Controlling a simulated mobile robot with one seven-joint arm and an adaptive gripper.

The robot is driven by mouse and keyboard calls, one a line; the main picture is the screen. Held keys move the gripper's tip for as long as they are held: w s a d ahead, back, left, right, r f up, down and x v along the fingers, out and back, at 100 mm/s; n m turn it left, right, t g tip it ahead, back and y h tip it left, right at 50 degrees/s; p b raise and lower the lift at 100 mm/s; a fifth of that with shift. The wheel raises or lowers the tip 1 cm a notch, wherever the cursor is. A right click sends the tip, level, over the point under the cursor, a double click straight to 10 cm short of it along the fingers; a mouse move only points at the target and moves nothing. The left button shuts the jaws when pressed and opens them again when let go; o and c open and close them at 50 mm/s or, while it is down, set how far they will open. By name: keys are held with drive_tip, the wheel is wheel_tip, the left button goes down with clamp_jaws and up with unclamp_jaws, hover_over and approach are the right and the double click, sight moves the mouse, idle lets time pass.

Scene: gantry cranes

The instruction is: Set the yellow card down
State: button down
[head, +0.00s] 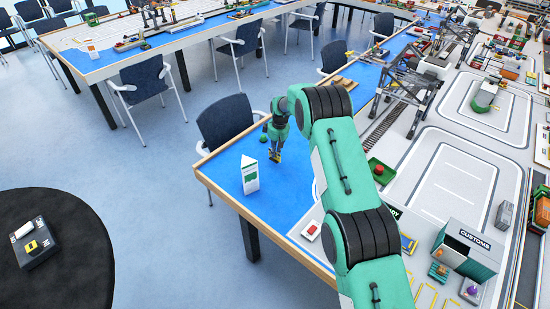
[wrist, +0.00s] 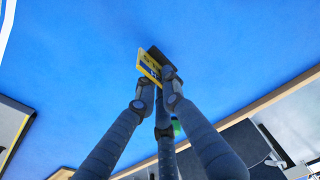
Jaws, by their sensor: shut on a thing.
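The yellow card (wrist: 150,66) shows in the wrist view, small and tilted, with dark marks on it. My gripper (wrist: 158,82) is shut on it, with the fingers closed around its lower part. In the head view my gripper (head: 276,155) hangs over the blue table top (head: 225,172) near the table's left corner, with a bit of yellow at its tips. A dark patch lies beside the card in the wrist view. I cannot tell whether the card touches the table.
A white and green folded sign (head: 249,176) stands left of my gripper. A dark chair (head: 226,120) is behind the table edge. A white tag with a red button (head: 311,230) lies nearer. The blue surface around my gripper is mostly clear.

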drive_tip(key=shift+w, duration=0.3)
drive_tip(key=shift+f, duration=1.75)
drive_tip(key=shift+f+b, duration=0.15)
drive_tip(key=shift+b, duration=0.2)
drive_tip(key=c, duration=1.9)
unclamp_jaws()
drive_tip(key=shift+o, duration=0.2)
drive_tip(key=shift+r, duration=0.2)
wheel_tip(320, 180, up, 12)
drive_tip(key=s+d+p, duration=0.1)
